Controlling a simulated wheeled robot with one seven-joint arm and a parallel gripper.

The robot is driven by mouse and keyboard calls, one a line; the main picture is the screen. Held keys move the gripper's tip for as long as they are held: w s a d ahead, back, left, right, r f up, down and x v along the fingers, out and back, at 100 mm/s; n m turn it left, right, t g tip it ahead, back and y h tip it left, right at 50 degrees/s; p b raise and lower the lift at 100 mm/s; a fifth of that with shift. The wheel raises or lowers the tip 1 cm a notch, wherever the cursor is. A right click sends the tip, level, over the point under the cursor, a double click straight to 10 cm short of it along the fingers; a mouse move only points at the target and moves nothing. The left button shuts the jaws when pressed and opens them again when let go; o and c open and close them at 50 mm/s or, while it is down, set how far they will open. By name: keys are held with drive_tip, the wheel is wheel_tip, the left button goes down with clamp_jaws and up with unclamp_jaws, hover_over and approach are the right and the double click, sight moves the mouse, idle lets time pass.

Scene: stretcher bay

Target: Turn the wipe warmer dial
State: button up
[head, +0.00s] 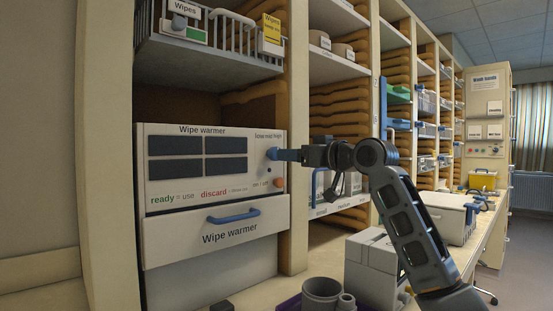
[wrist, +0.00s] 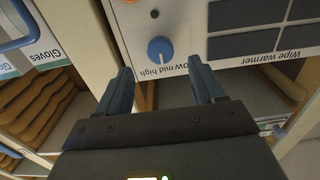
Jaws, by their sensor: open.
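The wipe warmer (head: 160,190) is a white box in the shelf bay, with four dark panels and a drawer with a blue handle (head: 234,215). Its dial is a round blue knob with a pale pointer mark, near "low mid high" lettering; it shows clearly in the wrist view (wrist: 160,49), where the front appears upside down. In the head view my gripper (head: 280,154) is in front of the dial and largely hides it. In the wrist view my open gripper (wrist: 160,85) has its two fingers on either side of the dial's line, with nothing between them.
An orange button (head: 279,183) sits low on the warmer's front. A wire basket of wipes (head: 215,45) is above. A bin labelled gloves (wrist: 22,30) is beside the warmer. A grey box (head: 372,265) and cups (head: 322,293) stand on the counter.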

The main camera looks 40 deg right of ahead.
sight(274, 154)
drive_tip(key=w, duration=0.6)
drive_tip(key=shift+w+a+p, duration=0.15)
drive_tip(key=shift+p, duration=0.25)
drive_tip(key=c, duration=1.1)
drive_tip(key=shift+o, duration=0.2)
drive_tip(key=shift+m+p, duration=4)
drive_tip(key=shift+m, duration=0.5)
